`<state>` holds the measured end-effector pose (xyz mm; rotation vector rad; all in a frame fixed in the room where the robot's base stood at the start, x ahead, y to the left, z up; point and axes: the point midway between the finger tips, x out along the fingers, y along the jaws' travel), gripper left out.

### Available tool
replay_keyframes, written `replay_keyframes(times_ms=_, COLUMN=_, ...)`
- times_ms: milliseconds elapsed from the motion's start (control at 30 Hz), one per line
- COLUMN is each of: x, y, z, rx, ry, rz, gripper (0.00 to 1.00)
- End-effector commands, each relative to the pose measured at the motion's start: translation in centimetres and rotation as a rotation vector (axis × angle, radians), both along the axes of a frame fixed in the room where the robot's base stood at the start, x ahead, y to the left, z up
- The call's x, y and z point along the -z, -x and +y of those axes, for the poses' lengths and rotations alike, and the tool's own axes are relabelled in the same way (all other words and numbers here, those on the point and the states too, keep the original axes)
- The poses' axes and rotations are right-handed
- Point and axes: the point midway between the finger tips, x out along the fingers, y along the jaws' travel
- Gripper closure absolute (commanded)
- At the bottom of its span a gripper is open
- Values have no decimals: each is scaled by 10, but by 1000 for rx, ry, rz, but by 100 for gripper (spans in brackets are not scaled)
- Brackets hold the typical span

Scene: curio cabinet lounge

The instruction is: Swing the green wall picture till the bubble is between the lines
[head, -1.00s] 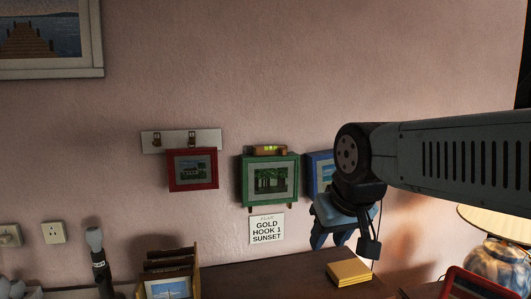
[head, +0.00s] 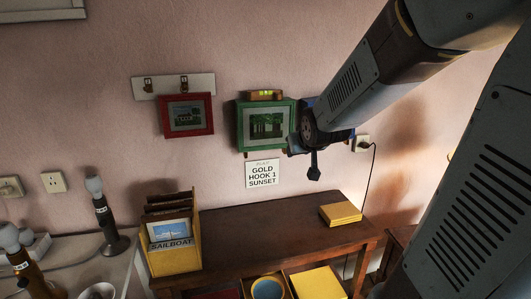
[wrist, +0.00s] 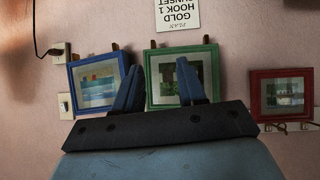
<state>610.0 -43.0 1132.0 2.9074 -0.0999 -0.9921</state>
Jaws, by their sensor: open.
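The green wall picture (head: 239,125) hangs on the wall between the red and blue pictures, with a small level (head: 265,95) showing a yellow-green bubble on its top edge. Whether the bubble lies between the lines is too small to tell. My gripper (wrist: 157,80) is open and empty in the wrist view. Its fingers point toward the wall, overlapping the edges of the green picture (wrist: 163,57) in that upside-down view; I cannot tell whether they touch it. In the head view my wrist is at the green picture's right side and hides most of the blue picture.
A red picture (head: 187,116) hangs left under a white hook rail (head: 173,86). The blue picture (wrist: 75,82) shows in the wrist view. A sign (head: 262,174) is below the green picture. A desk (head: 290,222) holds a sailboat card box (head: 172,262) and a yellow block (head: 341,214).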

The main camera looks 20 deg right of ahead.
Motion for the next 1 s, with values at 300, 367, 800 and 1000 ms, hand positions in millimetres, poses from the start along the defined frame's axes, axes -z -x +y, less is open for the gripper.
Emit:
replay_keyframes(times_ms=300, x=38, y=-71, z=-19, rx=-23, ry=9, rz=-181, gripper=60)
replay_keyframes(times_ms=367, x=46, y=-81, z=-22, rx=-29, ry=8, rz=-217, gripper=60)
replay_keyframes(times_ms=800, x=104, y=-132, z=-44, rx=-61, ry=-34, rz=-490, gripper=60)
replay_keyframes(times_ms=1000, x=124, y=-138, z=-52, rx=-64, ry=-62, rz=-599, gripper=60)
